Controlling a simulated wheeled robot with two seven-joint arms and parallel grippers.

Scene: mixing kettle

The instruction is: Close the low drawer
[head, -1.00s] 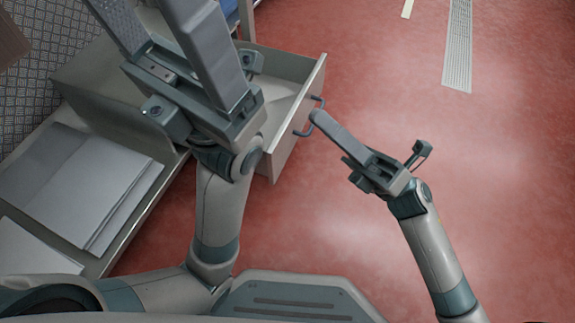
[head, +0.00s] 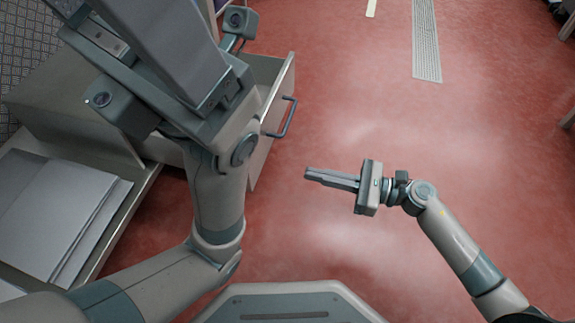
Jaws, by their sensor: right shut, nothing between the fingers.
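The low drawer (head: 268,141) is pulled out to the right of its grey cabinet (head: 80,112), its front facing the red floor. A dark bar handle (head: 285,117) sits on that front. My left gripper (head: 150,30) looms large over the drawer and cabinet and hides much of the drawer's inside. Its fingertips run out of the top of the picture, so its jaws cannot be judged. My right gripper (head: 308,174) is shut and empty, to the right of and nearer than the handle, apart from it, with its fingers pointing left.
Flat grey panels (head: 45,215) lie on a low shelf (head: 125,222) at the left. The red floor (head: 400,120) to the right is open, with a pale grate (head: 425,40) at the back. Dark furniture legs show at the right edge.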

